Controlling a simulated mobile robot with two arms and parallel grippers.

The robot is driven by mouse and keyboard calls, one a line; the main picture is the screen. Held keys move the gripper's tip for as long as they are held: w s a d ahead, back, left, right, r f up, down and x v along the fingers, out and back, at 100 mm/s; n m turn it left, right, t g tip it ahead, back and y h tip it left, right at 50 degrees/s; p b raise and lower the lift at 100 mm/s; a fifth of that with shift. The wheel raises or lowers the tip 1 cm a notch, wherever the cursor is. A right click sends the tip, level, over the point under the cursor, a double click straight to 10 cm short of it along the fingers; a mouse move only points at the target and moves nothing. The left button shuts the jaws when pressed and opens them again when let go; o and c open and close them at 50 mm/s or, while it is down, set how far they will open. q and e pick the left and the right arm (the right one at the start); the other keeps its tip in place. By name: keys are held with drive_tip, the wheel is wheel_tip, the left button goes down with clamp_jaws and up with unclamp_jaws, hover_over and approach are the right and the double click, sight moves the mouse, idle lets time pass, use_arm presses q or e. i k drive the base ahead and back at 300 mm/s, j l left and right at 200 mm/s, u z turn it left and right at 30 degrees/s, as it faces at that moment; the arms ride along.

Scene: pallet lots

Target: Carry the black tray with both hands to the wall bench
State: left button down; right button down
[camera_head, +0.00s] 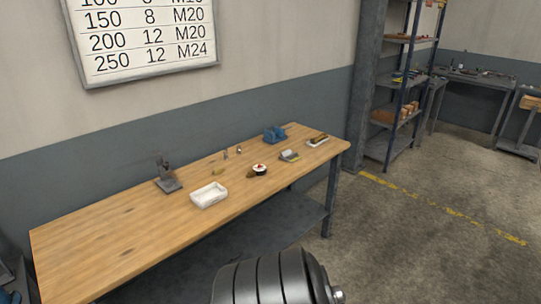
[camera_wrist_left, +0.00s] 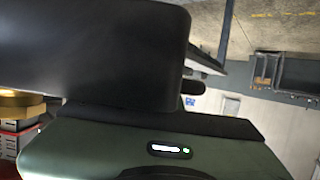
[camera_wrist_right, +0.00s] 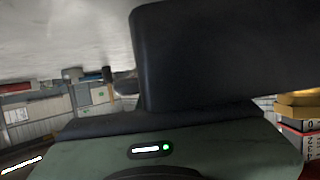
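The wall bench (camera_head: 130,233) has a wooden top and stands along the wall in the head view. The black tray cannot be made out for certain in any view. Neither gripper shows in the head view. In the left wrist view a dark block of my left gripper (camera_wrist_left: 110,50) fills the upper left; a small rounded dark piece shows beside it. In the right wrist view a similar block of my right gripper (camera_wrist_right: 225,50) fills the upper right, also with a small rounded piece beside it. Whether the fingers are closed on anything is hidden.
On the bench are a white tray (camera_head: 209,195), a dark stand (camera_head: 168,176), a blue vise (camera_head: 274,134) and several small items. The bench's left front is clear. A dark ribbed cylinder (camera_head: 265,283) shows below. A shelf rack (camera_head: 400,85) stands right, beside open floor (camera_head: 420,240).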

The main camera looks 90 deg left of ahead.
sight(103, 248)
drive_tip(key=u, duration=3.5)
drive_tip(key=i+j+u, duration=0.35)
drive_tip(key=i, duration=0.25)
drive_tip(key=i+j, duration=0.3)
